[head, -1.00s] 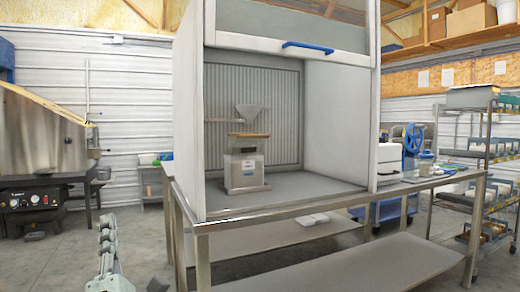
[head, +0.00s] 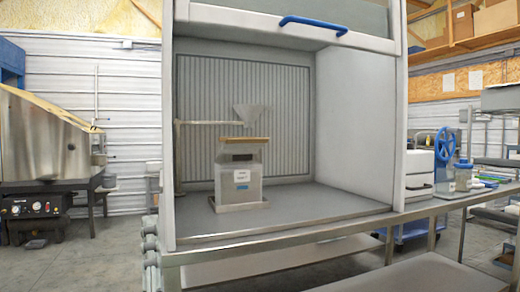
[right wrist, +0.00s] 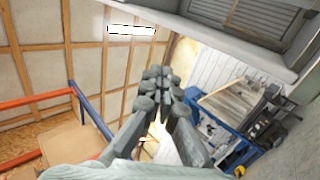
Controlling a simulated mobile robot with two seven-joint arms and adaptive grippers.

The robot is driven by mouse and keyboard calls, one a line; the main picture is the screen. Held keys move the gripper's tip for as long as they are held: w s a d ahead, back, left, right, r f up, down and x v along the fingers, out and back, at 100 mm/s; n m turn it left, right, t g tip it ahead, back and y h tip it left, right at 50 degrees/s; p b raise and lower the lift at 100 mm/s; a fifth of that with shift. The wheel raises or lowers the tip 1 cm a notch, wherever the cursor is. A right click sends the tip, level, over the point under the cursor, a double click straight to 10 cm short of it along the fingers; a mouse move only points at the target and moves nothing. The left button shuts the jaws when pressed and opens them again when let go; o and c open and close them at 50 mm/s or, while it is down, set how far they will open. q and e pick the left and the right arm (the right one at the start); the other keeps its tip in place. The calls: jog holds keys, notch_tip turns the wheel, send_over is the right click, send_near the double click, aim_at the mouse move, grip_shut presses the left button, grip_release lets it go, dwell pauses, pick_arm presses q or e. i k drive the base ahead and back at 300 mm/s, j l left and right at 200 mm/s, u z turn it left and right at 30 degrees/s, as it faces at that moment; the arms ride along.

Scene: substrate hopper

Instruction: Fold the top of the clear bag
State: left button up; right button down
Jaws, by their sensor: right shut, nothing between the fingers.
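I cannot make out the clear bag in either view. The substrate hopper, a metal box with a wooden top (head: 240,170) and a grey funnel (head: 252,118) above it, stands upright inside the flow hood.
The hood (head: 355,120) has an open front with a blue handle (head: 313,25) above. Its floor (head: 320,200) is clear around the hopper. A steel bench edge (head: 300,233) runs along the front. A blue-wheeled press (head: 446,145) stands at right, a steel machine (head: 45,140) at left.

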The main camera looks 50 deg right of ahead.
aim_at(236, 182)
jog(key=i+l, duration=0.1)
jog(key=l, duration=1.05)
jog(key=i+l, duration=0.15)
jog(key=l, duration=0.45)
